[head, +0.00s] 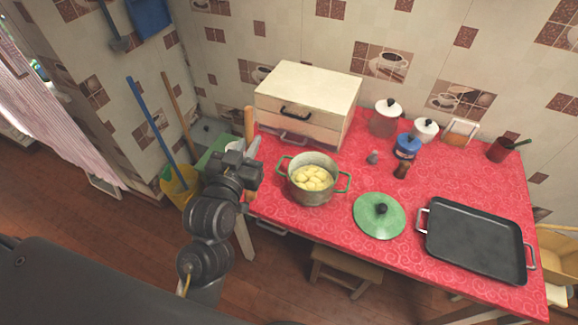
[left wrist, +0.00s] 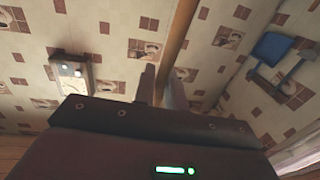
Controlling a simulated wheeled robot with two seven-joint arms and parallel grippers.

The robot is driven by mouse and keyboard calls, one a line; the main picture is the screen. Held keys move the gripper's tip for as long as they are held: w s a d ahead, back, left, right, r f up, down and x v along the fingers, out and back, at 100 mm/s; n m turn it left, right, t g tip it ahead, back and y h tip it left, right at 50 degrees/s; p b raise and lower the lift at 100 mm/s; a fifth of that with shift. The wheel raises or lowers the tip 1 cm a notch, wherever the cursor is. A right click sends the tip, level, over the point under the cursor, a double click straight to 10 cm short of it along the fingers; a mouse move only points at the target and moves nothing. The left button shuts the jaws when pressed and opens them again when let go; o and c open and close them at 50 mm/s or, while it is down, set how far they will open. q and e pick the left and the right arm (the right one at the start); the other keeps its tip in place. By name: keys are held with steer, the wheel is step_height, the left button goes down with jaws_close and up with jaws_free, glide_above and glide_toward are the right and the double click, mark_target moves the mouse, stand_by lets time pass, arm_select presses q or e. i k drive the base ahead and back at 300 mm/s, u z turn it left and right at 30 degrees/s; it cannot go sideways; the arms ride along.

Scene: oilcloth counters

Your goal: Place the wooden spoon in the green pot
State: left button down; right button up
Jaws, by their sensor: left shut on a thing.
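My left gripper (head: 250,160) is shut on the wooden spoon (head: 249,124), beside the counter's left edge. A wooden length rises upright above the jaws; I cannot tell whether the spoon's bowl shows. In the left wrist view the wooden shaft (left wrist: 180,35) runs up from between the fingers of my left gripper (left wrist: 163,88). The green pot (head: 312,192), with a pale body and green handles, stands on the counter just right of the gripper. It is uncovered and holds several yellow potato-like pieces. The spoon is outside the pot. My right gripper is not in view.
The green lid (head: 379,214) lies right of the pot on the red counter (head: 300,215). A black tray (head: 476,240) lies further right. A cream drawer box (head: 309,92) stands behind the pot. Jars, including a blue one (head: 407,147), and small shakers stand at the back.

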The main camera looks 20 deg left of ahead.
mark_target(312, 179)
steer(key=u, duration=1.75)
steer(key=k, duration=1.05)
steer(key=z, duration=2.05)
steer(key=i, duration=0.5)
